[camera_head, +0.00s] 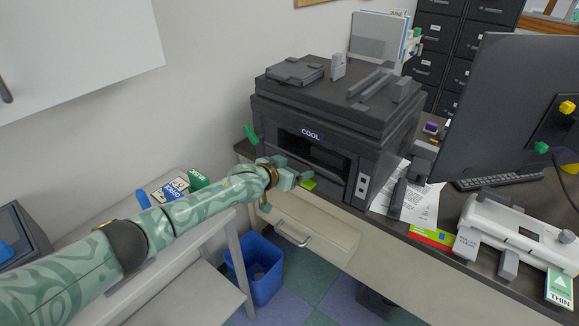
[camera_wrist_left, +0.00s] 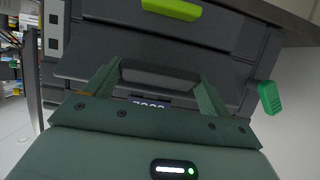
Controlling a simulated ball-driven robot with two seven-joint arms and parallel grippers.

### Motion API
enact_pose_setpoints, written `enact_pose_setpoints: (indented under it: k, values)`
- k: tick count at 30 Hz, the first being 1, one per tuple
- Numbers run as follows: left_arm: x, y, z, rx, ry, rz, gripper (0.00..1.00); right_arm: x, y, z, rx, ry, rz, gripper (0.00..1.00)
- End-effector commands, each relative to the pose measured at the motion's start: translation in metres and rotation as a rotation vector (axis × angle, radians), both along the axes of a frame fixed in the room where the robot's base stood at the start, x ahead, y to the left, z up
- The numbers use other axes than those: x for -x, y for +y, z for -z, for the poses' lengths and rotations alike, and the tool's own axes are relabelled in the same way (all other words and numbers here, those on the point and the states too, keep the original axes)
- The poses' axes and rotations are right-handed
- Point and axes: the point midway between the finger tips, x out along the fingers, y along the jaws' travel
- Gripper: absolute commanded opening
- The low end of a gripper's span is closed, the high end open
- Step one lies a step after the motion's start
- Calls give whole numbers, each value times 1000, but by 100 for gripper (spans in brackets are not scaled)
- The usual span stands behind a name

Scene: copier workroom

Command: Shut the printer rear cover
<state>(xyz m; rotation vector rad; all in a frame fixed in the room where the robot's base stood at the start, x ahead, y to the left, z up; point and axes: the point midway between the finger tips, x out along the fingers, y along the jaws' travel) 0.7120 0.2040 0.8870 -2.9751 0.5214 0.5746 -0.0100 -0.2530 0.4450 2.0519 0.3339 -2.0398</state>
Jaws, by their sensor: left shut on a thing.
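The printer (camera_head: 335,110) is a dark grey box with a "COOL" display, standing on the desk. Below the display is a dark recess in the side facing me. My left gripper (camera_head: 299,177) is low at that side. In the left wrist view, its two green fingers (camera_wrist_left: 160,73) are on either side of a dark grey bar (camera_wrist_left: 160,77). The bar seems to belong to the printer's rear cover, but its full outline is hidden. A lime tab (camera_head: 308,184) is just beside the gripper. A green lever (camera_head: 250,133) sticks out at the printer's left corner. My right gripper is not in view.
A monitor (camera_head: 490,110) and a white desk device (camera_head: 515,232) stand to the right. Papers (camera_head: 415,205) lie beside the printer. A pale drawer (camera_head: 310,225) is below the desk edge, with a blue bin (camera_head: 258,270) on the floor. A wall is at the left.

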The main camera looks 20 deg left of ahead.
Motion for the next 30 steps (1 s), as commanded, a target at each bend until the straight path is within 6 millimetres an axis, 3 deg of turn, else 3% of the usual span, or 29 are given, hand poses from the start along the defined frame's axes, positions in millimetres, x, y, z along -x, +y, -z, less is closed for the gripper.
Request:
enact_pose_setpoints:
  k: [12,29,30]
  values:
    - [-13,-4,-20,10,-20,-1,40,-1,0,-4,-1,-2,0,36]
    - [-15,-5,-25,12,-24,0,41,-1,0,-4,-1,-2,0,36]
    - [-15,-4,-25,12,-24,0,90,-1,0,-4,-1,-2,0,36]
